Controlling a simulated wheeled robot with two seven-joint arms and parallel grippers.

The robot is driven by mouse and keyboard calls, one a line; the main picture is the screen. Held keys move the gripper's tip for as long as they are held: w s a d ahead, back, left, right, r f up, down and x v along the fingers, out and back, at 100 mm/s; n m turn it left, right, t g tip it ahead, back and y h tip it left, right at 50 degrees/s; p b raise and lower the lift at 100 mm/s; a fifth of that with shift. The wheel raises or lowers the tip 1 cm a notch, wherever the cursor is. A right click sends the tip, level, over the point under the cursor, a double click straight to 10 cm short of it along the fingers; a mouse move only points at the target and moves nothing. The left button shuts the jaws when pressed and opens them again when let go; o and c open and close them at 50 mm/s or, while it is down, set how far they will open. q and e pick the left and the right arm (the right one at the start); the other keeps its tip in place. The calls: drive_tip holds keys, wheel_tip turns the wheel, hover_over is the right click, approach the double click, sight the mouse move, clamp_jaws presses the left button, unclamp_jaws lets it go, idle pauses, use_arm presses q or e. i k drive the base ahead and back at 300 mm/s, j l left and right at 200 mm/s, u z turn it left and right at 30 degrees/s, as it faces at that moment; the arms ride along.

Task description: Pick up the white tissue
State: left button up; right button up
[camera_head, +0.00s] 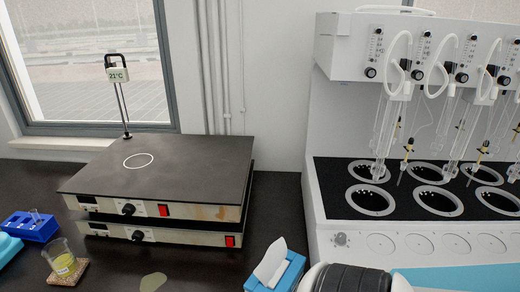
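The white tissue (270,262) stands up out of a blue tissue box (287,278) on the dark bench at the bottom centre. It is a folded, pointed sheet, and its upper part is uncovered. The box is cut off by the bottom edge of the view. A black and white rounded part, which looks like one of my arm links, shows just right of the box at the bottom edge. Neither of my gripper's fingers can be seen.
Two stacked hotplates (160,175) stand left of the box. A white multi distiller (330,120) with glassware stands right. A beaker of yellow liquid (62,262) and blue rack (38,228) are far left.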

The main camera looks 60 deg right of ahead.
sight(271, 270)
drive_tip(key=z, duration=2.1)
